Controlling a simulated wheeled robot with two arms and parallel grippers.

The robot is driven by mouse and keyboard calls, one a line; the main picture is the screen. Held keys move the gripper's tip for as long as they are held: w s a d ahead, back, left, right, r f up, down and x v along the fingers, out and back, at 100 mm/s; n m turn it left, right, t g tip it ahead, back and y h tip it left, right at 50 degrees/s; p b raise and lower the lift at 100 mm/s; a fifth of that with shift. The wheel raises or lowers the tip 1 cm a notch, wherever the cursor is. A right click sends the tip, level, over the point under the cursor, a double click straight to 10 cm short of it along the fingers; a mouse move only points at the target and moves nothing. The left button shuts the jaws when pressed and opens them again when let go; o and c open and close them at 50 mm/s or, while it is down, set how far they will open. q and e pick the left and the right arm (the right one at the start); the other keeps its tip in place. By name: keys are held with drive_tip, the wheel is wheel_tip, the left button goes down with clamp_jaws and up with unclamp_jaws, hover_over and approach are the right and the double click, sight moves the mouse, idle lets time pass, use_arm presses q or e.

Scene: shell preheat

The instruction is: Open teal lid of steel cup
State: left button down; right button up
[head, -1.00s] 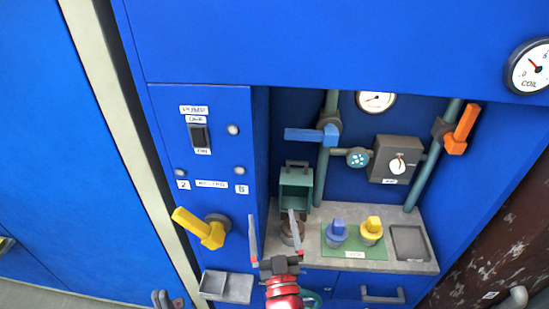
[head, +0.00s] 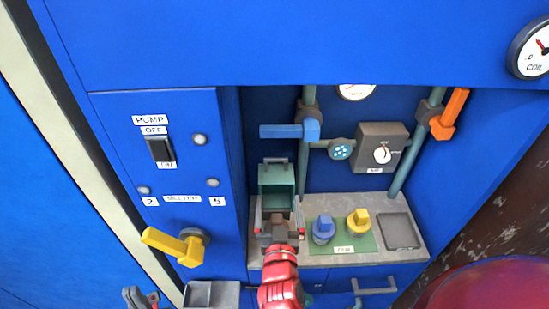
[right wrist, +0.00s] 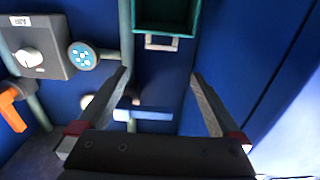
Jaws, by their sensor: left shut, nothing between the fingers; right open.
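The teal lid (head: 277,174) stands upright at the back of the counter, its hollow side facing me and its grey handle at the top. It also shows at the top of the right wrist view (right wrist: 165,14), handle toward the middle. My right gripper (head: 279,214) is open in front of the lid, over the cup's place, with one finger on each side and nothing visible between them. The gripper and arm hide the steel cup. My left gripper (head: 140,298) is shut at the bottom left, away from the lid.
A blue knob (head: 323,230) and yellow knob (head: 358,222) stand on a green mat to the right. A blue valve lever (head: 290,130) is above the lid. A yellow lever (head: 175,244) juts from the left panel. A grey tray (head: 212,294) is below it.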

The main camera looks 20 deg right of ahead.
sight(276, 161)
drive_tip(key=b+x, duration=0.1)
drive_tip(key=x, duration=1.4)
drive_tip(key=shift+w, duration=0.3)
drive_tip(key=shift+w+f, duration=0.1)
drive_tip(key=shift+w, duration=0.3)
